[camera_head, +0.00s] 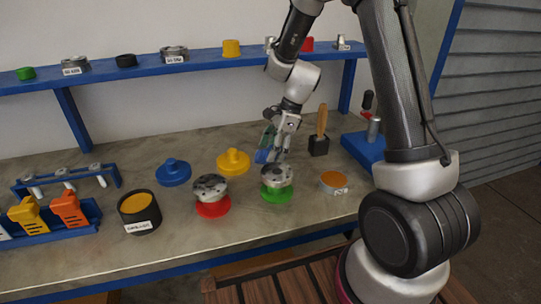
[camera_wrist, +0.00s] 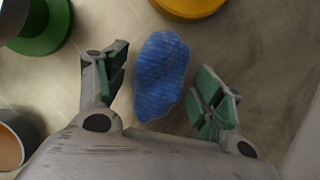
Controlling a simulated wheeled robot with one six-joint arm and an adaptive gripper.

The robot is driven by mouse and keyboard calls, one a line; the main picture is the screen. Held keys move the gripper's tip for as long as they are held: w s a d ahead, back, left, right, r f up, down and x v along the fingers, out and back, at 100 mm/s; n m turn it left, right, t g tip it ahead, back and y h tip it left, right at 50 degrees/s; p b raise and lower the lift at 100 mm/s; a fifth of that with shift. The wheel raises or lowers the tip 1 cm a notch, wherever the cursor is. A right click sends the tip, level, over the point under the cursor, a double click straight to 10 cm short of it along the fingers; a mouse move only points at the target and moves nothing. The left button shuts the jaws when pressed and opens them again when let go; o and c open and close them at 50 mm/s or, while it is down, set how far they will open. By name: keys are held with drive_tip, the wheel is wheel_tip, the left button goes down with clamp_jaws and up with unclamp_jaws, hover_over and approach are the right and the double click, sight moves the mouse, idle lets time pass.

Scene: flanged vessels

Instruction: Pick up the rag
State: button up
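The rag (camera_wrist: 160,75) is blue and crumpled, and in the wrist view it lies between the two fingers of my gripper (camera_wrist: 157,95). The fingers have green pads and are spread apart, with a gap visible on both sides of the rag. In the head view my gripper (camera_head: 277,148) points down over the back of the bench, and the rag (camera_head: 262,156) shows as a blue patch beside the fingers, partly hidden by them. I cannot tell how far the fingertips are above the bench top.
A yellow flanged piece (camera_head: 233,162) is left of my gripper. A metal vessel on a green base (camera_head: 277,194) is in front. A dark holder with a wooden-handled brush (camera_head: 319,145) stands close on the right. A blue shelf (camera_head: 205,60) runs behind.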

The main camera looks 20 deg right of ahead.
drive_tip(key=c, duration=0.8)
wheel_tip(320, 180, up, 10)
drive_tip(key=o, duration=0.4)
drive_tip(key=c, duration=0.3)
drive_tip(key=shift+d, duration=0.1)
